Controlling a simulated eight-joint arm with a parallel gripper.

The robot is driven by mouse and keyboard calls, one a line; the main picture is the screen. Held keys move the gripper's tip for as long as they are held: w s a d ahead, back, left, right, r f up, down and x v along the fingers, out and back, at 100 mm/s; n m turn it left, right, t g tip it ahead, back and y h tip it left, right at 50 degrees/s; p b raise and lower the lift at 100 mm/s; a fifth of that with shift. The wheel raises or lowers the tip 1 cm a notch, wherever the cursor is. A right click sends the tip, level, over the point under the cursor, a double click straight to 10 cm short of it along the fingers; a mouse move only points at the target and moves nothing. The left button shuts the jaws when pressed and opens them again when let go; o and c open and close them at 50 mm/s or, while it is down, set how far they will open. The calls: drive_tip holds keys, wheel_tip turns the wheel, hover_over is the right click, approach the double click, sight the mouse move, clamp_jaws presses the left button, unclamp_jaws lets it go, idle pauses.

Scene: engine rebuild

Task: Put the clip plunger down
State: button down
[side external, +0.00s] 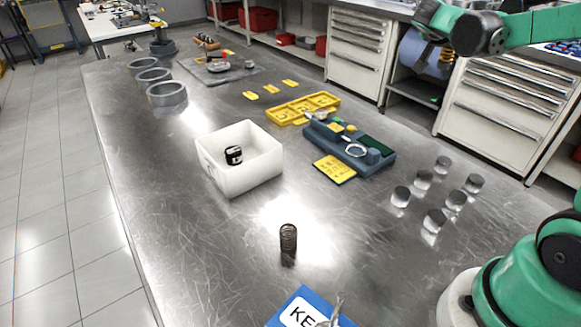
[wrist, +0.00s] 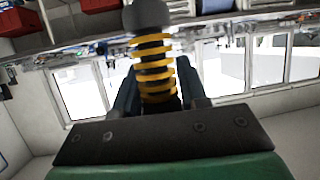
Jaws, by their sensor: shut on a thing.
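The clip plunger, seen as a yellow coil with a dark grey rounded end, is in my gripper in the wrist view (wrist: 155,65). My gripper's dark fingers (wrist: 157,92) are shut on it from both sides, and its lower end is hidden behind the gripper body. In the side external view, the yellow coil (side external: 447,42) shows small beside my green wrist at the top right. It is held up in the air, well away from the objects on the bench.
Bare steel surrounds the dark spring.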

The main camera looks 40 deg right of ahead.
wheel_tip(320, 180, down, 20)
drive_tip(key=shift+d+r, duration=0.1)
drive_tip(key=shift+r, duration=0.05)
drive_tip(key=shift+c, duration=2.4)
unclamp_jaws()
drive_tip(key=s+a+r+n+t+y, duration=0.1)
drive_tip(key=a+r+n+t+y, duration=0.1)
drive_tip(key=a, duration=0.7)
drive_tip(key=s+a+r+n+t+y, duration=0.1)
drive_tip(key=s+a+r+n+y, duration=0.1)
drive_tip(key=a+r+n+y, duration=0.2)
drive_tip(key=s+a+r+n+t+y, duration=0.1)
drive_tip(key=a+r+n+t+y, duration=0.1)
drive_tip(key=a+r+n+y, duration=0.2)
drive_tip(key=a+n+y, duration=0.3)
drive_tip(key=a+n, duration=0.3)
drive_tip(key=a, duration=0.4)
drive_tip(key=shift+s+a+n+t, duration=0.3)
